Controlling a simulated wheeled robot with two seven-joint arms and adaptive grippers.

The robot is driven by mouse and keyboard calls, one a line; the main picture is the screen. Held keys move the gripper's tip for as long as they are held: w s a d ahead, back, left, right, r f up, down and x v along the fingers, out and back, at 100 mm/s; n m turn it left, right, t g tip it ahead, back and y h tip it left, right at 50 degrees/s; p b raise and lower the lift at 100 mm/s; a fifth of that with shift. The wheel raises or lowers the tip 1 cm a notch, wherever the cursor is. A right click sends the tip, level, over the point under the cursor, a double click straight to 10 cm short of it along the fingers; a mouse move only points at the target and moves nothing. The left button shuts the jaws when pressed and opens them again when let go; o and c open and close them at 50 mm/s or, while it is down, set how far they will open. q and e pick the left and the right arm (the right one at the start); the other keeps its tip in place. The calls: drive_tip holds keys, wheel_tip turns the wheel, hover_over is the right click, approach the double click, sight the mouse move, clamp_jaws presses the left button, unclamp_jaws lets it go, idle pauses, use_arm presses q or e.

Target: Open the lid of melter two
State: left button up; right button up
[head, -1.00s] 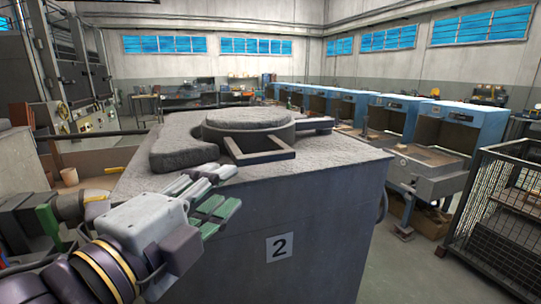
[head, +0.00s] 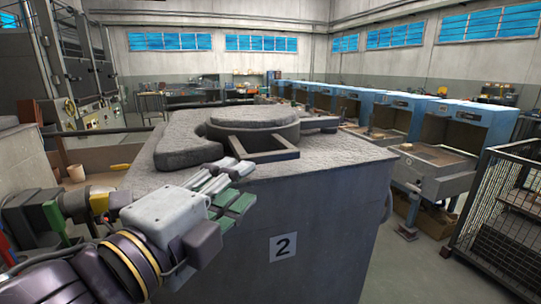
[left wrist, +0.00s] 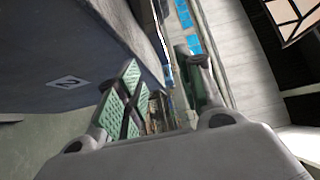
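Melter two (head: 330,215) is a large grey block with a "2" label on its front face. Its round grey lid (head: 254,113) lies flat on top and looks closed. A dark rectangular handle frame (head: 265,156) juts from the lid toward the front edge. My left gripper (head: 236,186) is at the melter's front left top edge, left of and below the handle, apart from it. Its green-padded fingers are spread with nothing between them, as the left wrist view (left wrist: 165,90) shows. The label also shows in the left wrist view. My right gripper is out of view.
A curved grey slab (head: 186,146) lies on the melter top left of the lid. A wire cage (head: 505,210) stands at the right, with a row of blue-hooded stations (head: 460,125) behind. Open floor lies between cage and melter.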

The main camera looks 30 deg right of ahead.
sight(268, 159)
use_arm(q)
drive_tip(key=x, duration=0.7)
drive_tip(key=shift+d+p, duration=0.3)
drive_tip(key=shift+x, duration=2)
drive_tip(key=shift+w+d, duration=0.3)
drive_tip(key=shift+d, duration=0.2)
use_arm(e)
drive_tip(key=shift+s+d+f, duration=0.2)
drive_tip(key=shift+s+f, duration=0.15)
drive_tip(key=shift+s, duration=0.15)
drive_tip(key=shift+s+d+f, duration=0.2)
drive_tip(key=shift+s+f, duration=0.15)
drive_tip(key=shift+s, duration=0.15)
use_arm(q)
drive_tip(key=shift+c, duration=0.3)
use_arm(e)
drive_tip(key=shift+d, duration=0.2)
